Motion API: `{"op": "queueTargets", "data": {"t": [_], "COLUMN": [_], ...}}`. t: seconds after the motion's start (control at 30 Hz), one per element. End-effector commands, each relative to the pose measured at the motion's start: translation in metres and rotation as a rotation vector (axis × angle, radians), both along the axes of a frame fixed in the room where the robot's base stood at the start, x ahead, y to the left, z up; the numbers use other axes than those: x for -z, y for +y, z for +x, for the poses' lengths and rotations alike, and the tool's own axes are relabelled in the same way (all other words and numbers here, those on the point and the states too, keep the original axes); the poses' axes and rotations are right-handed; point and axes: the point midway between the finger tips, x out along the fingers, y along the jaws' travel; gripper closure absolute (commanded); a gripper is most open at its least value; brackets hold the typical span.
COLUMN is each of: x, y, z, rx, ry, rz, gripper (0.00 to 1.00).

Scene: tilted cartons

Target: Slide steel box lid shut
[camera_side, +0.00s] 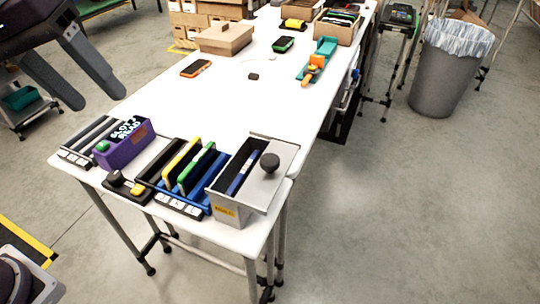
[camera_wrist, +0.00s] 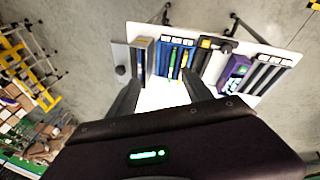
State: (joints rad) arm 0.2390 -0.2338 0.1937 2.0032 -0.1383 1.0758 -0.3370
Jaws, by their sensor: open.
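The steel box (camera_side: 228,207) stands at the front right corner of the white table. Its flat grey lid (camera_side: 262,187) with a black round knob (camera_side: 270,162) sits slid to the right, leaving the left part of the box open. A blue item (camera_side: 242,173) shows inside. In the wrist view the box (camera_wrist: 150,62) is at the left of the row, with the lid (camera_wrist: 120,52) and knob (camera_wrist: 121,70) at its outer left. My gripper (camera_side: 98,98) is open and empty, high at the upper left of the side view, apart from the box. Its fingers also show in the wrist view (camera_wrist: 160,86).
Left of the box stand a blue rack (camera_side: 190,206) with yellow and green panels, a black device (camera_side: 125,188) and a purple box (camera_side: 125,148). An orange phone (camera_side: 196,68), cartons (camera_side: 225,38) and a teal tool (camera_side: 318,60) lie farther back. The table's middle is mostly clear.

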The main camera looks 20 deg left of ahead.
Motion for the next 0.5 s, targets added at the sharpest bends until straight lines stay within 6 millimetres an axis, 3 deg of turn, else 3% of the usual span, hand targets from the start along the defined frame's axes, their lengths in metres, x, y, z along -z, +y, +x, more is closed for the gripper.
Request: {"op": "queueTargets", "data": {"t": [0.03, 0.1, 0.2, 0.3, 0.4, 0.5], "x": [0.002, 0.011, 0.04, 0.078, 0.109, 0.126], "y": [-0.015, -0.041, -0.088, -0.136, -0.171, -0.188], "z": [0.034, 0.078, 0.13, 0.159, 0.168, 0.169], "rx": [-0.058, -0.16, -0.288, -0.372, -0.417, -0.436], "ry": [0.07, 0.157, 0.252, 0.301, 0.318, 0.322], "rz": [-0.027, -0.046, -0.022, 0.033, 0.085, 0.111], "gripper": [0.41, 0.41, 0.41, 0.41, 0.41, 0.41]}}
